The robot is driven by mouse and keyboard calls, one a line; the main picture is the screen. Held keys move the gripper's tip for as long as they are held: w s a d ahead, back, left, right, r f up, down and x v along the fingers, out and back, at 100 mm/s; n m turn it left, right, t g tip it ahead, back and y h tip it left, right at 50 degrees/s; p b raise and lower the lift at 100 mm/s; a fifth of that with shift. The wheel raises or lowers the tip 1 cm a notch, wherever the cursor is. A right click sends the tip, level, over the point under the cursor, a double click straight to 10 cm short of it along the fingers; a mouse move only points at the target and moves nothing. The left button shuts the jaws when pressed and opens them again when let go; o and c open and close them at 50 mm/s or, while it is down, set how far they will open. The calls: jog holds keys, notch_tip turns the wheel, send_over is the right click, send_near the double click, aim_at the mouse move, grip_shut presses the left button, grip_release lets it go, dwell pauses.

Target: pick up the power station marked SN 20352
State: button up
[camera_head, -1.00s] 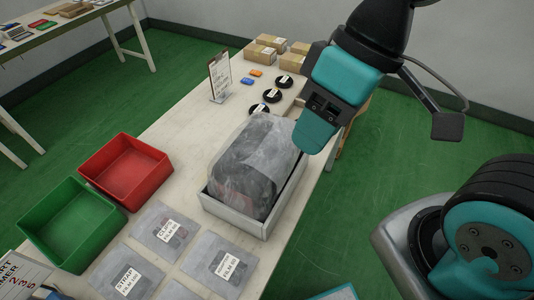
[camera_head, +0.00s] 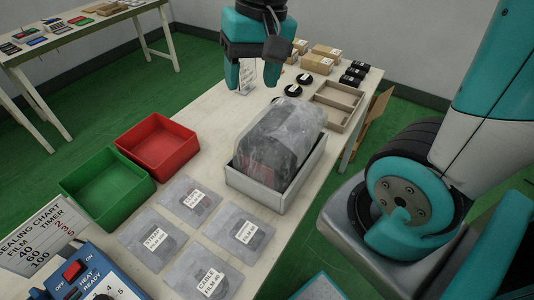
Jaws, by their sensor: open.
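A dark, bulky object under cloudy translucent film (camera_head: 270,145) sits in a shallow white open box (camera_head: 252,190) on the table. It may be the power station, but the film blurs it and I can read no serial number. My gripper (camera_head: 252,80) is open and empty, its teal fingers pointing down. In the picture it is above and behind the wrapped object, apart from it, and partly covers a small standing sign.
Red bin (camera_head: 158,145) and green bin (camera_head: 105,190) stand left of the box. Several labelled flat bags (camera_head: 241,232) lie in front. A sealing machine (camera_head: 85,280) is at bottom left. Black discs (camera_head: 293,90), cartons (camera_head: 322,58) and a divided wooden tray (camera_head: 337,105) are behind.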

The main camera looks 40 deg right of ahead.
jog(key=w+d+f+m+h, duration=0.1)
jog(key=w+d+m, duration=0.2)
jog(key=d+m, duration=0.25)
jog(key=w+d+f+m+h, duration=0.1)
jog(key=w+d+m, duration=0.2)
jog(key=d+m, duration=0.3)
send_over(279, 116)
jog(key=d, duration=0.1)
jog(key=shift+n+g, duration=0.35)
jog(key=shift+g, duration=0.05)
jog(key=f, duration=1.1)
jog(key=shift+s, duration=0.2)
jog(key=f, duration=0.4)
jog(key=shift+w+a+f+p, duration=0.1)
jog(key=shift+a+f+p, duration=0.25)
jog(key=shift+a+p, duration=0.05)
jog(key=shift+f, duration=0.55)
grip_shut()
jog(key=shift+w+r, duration=0.1)
